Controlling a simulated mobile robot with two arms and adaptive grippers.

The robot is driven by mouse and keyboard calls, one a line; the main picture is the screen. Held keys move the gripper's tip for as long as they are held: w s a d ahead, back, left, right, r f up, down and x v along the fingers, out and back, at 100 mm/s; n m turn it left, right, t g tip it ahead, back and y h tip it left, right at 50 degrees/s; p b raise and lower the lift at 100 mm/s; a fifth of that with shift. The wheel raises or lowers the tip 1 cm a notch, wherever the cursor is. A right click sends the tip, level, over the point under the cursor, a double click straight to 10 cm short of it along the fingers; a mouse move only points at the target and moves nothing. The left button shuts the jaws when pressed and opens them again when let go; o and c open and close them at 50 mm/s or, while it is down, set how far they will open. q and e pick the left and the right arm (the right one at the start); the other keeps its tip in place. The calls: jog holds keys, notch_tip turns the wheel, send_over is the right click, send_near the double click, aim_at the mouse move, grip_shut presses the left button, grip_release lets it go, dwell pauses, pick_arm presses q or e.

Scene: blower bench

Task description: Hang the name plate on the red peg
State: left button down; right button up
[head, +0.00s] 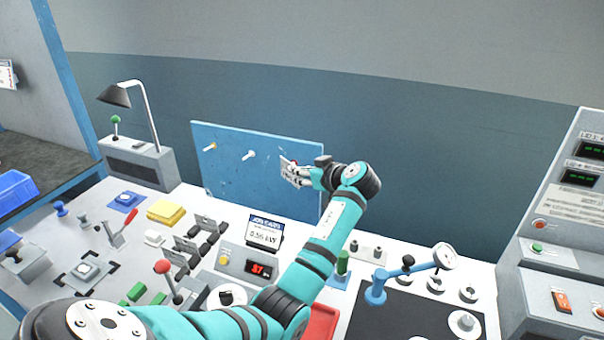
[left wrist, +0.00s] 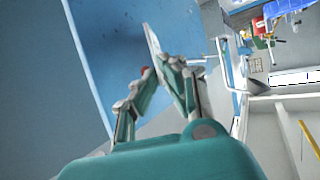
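The upright blue board (head: 225,175) stands at the back of the bench. My left gripper (head: 290,174) is at the right part of its face, with its fingers closed on the white name plate (head: 285,162). In the left wrist view the plate (left wrist: 152,42) shows as a thin pale sheet at the fingertips (left wrist: 158,70), close to the board. A bit of the red peg (left wrist: 146,71) shows beside the fingertips and plate. Most of the peg is hidden, and I cannot tell whether the plate is around it. My right gripper is in neither view.
A lamp (head: 117,96) stands left of the board.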

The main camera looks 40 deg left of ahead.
pick_arm(q)
jog(key=c, duration=1.4)
grip_release()
jog(key=v, duration=1.2)
jog(key=shift+f, duration=0.1)
